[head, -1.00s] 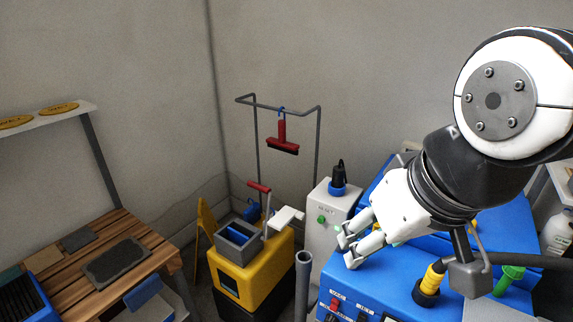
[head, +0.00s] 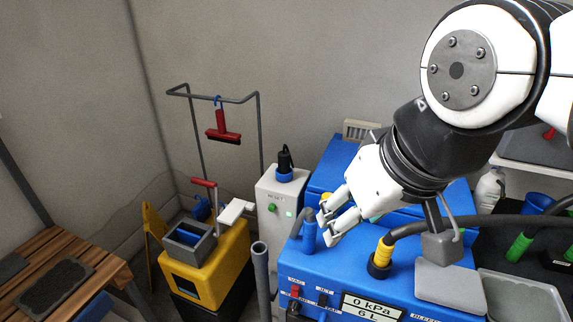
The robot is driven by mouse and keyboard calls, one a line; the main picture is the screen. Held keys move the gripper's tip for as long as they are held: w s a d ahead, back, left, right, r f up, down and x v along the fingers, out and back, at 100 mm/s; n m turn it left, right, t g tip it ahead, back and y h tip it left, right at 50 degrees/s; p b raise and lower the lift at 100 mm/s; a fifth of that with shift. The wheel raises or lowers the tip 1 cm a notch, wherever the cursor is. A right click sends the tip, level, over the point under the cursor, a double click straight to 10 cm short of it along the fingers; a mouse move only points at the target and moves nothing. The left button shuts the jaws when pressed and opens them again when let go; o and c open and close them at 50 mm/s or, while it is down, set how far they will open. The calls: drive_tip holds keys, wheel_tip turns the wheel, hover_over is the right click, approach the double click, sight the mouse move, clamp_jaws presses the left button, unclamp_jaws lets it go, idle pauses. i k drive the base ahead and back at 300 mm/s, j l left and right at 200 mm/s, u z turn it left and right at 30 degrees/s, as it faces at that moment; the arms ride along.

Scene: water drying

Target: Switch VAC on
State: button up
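The blue machine (head: 350,268) stands in front of me at the lower right. Its front panel carries a red switch (head: 295,292) under a small label that looks like VAC, and a dark switch (head: 322,299) to its right. Which way the red switch is set is too small to tell. A display (head: 372,308) on the panel reads 0 kPa and 6 L. My gripper (head: 326,227) is above the machine's top, beside a blue upright pipe (head: 309,238), with its fingers apart and nothing between them. It is up and behind the switches, not touching them.
A yellow-collared hose fitting (head: 382,258) and a dark hose rise from the machine. A grey cabinet (head: 268,222) with a lit green button stands left of it, near a grey post (head: 261,270) and a yellow bucket cart (head: 205,262). A wooden bench (head: 75,262) is at far left.

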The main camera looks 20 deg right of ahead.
sight(295, 292)
drive_tip(key=z, duration=0.85)
drive_tip(key=k, duration=0.5)
drive_tip(key=u, duration=0.65)
drive_tip(key=k+j+z, duration=0.1)
drive_tip(key=j, duration=0.25)
drive_tip(key=i+l, duration=0.1)
drive_tip(key=l, duration=0.25)
drive_tip(key=i+l+z, duration=0.15)
drive_tip(key=l, duration=0.5)
drive_tip(key=i+l+z, duration=0.1)
drive_tip(key=l, duration=0.2)
